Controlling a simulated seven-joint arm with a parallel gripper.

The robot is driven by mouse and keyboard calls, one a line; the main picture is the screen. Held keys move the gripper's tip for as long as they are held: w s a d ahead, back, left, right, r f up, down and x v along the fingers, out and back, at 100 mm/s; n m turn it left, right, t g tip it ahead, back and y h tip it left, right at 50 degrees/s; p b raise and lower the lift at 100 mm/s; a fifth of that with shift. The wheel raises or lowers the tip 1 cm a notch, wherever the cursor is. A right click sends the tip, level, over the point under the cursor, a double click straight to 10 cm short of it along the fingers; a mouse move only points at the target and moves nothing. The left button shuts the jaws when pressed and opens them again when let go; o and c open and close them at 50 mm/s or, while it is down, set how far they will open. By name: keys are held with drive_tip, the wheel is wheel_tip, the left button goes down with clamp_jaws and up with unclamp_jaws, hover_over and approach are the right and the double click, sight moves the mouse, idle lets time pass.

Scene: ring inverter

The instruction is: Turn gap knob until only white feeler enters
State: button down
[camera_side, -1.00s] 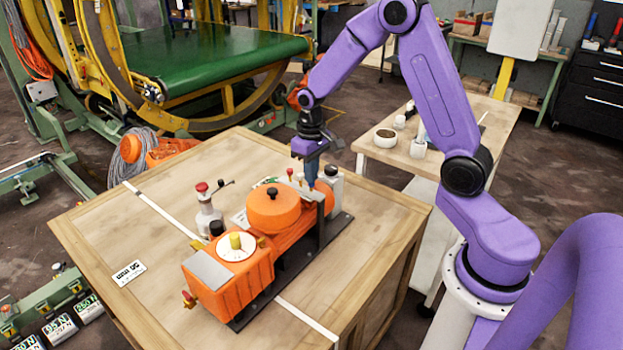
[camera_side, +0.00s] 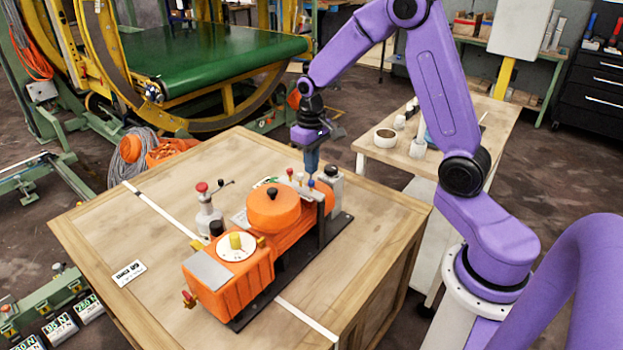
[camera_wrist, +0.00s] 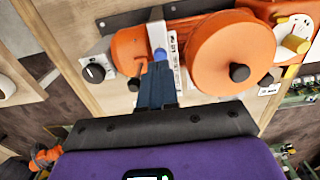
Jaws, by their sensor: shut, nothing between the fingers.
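An orange machine (camera_side: 232,290) stands on a wooden crate top. On its near end is a white dial with a yellow knob (camera_side: 236,241), also in the wrist view (camera_wrist: 295,43). At the far end is a grey block with a black knob (camera_side: 331,170), also in the wrist view (camera_wrist: 95,72). I cannot tell which is the gap knob. Small pins with a red top (camera_side: 290,172), a white top (camera_side: 299,176) and a blue top (camera_side: 311,183) stand beside the orange drum (camera_side: 273,208). My gripper (camera_side: 312,172) is shut and empty, just above the blue-topped pin (camera_wrist: 160,55).
A white bottle-like device with a red top (camera_side: 207,212) stands left of the machine. A label plate (camera_side: 128,273) lies on the crate top (camera_side: 110,235), whose left part is mostly clear. A side table (camera_side: 385,158) with small pots is behind right.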

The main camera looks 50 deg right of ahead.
sight(311, 182)
drive_tip(key=shift+r, duration=2.1)
drive_tip(key=shift+a, duration=0.1)
drive_tip(key=s+a+r+n, duration=0.2)
drive_tip(key=s+a+n, duration=0.2)
drive_tip(key=s+a, duration=0.45)
drive_tip(key=s+a+r+n, duration=0.1)
drive_tip(key=s+a+n, duration=0.4)
drive_tip(key=s, duration=0.6)
drive_tip(key=s+d+n, duration=0.1)
drive_tip(key=s+n, duration=0.2)
drive_tip(key=s, duration=0.6)
drive_tip(key=shift+s+d+n, duration=0.2)
drive_tip(key=shift+s+n, duration=0.1)
drive_tip(key=shift+r, duration=0.1)
